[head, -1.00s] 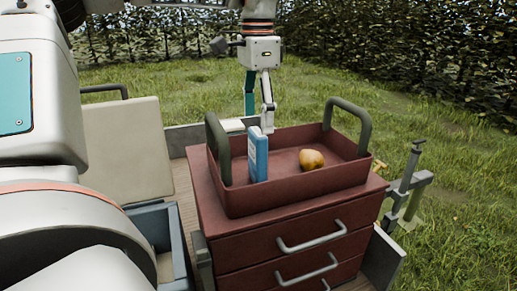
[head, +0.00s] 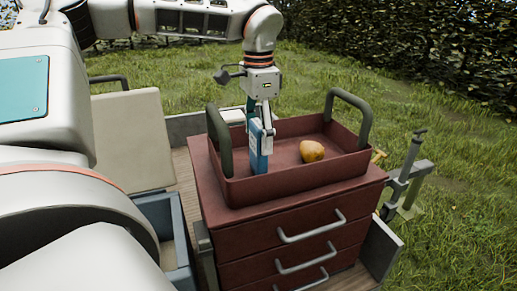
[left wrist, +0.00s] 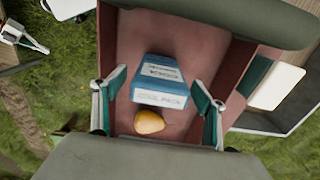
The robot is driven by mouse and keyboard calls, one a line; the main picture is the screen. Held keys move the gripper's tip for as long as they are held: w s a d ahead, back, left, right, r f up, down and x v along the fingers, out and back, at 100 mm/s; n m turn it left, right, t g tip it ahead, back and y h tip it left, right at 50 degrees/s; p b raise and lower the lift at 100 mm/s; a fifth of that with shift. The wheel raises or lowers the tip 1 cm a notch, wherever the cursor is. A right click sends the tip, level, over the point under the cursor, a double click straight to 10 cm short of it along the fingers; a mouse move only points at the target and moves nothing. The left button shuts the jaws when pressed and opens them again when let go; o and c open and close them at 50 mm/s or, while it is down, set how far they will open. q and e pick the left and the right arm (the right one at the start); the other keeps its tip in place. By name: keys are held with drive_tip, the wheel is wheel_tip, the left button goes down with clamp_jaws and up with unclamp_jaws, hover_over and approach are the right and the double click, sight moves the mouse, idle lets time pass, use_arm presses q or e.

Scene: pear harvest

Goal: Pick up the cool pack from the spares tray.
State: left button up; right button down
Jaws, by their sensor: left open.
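The cool pack (head: 257,150), a blue and white box, stands upright in the left part of the red spares tray (head: 270,186). My left gripper (head: 260,126) points down over it, open, with its fingers around the pack's upper part. In the left wrist view the lettered cool pack (left wrist: 160,82) lies between the two spread fingers of the left gripper (left wrist: 158,92), with gaps on both sides. A yellow pear (head: 312,151) lies in the tray to the right of the pack.
Two upright tray handles (head: 349,113) rise at the tray's ends, the left one (head: 219,140) close to the gripper. The tray sits on a red drawer cabinet (head: 265,238). A blue-grey crate (head: 165,230) stands at its left. Grass and a hedge lie behind.

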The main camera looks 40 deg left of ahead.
use_arm(q)
drive_tip(key=shift+c, duration=0.5)
drive_tip(key=c, duration=1.3)
drive_tip(key=shift+c, duration=0.2)
